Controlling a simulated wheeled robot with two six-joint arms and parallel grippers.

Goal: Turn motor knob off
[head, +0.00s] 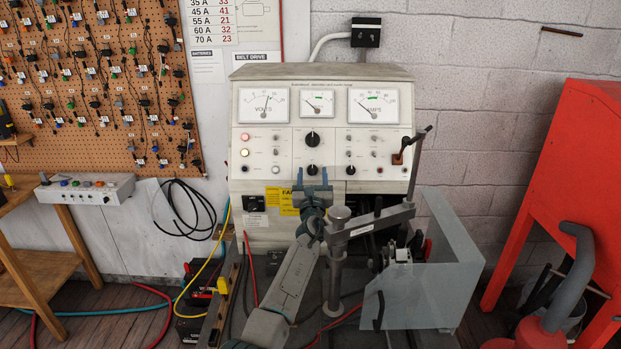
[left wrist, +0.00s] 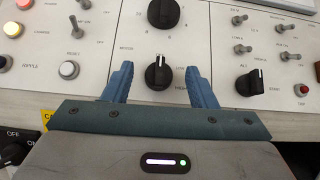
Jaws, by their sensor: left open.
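The motor knob (left wrist: 158,76) is a round black knob with a white mark, low on the cream test panel (head: 270,150). In the left wrist view its mark points roughly up, towards a small label. The word MOTOR is printed to its left. It also shows as a small black knob in the head view (head: 312,170). My left gripper (left wrist: 160,70) is open, with one blue finger on each side of the knob. Whether the fingers touch it I cannot tell. In the head view my left gripper (head: 312,174) reaches up to the panel's lower edge. My right gripper is not in view.
A larger black knob (left wrist: 163,13) sits just above, with switches and lit buttons around. Another black knob (left wrist: 250,82) is to the right. A metal clamp stand (head: 338,235) and a clear shield (head: 430,275) stand right of my left arm.

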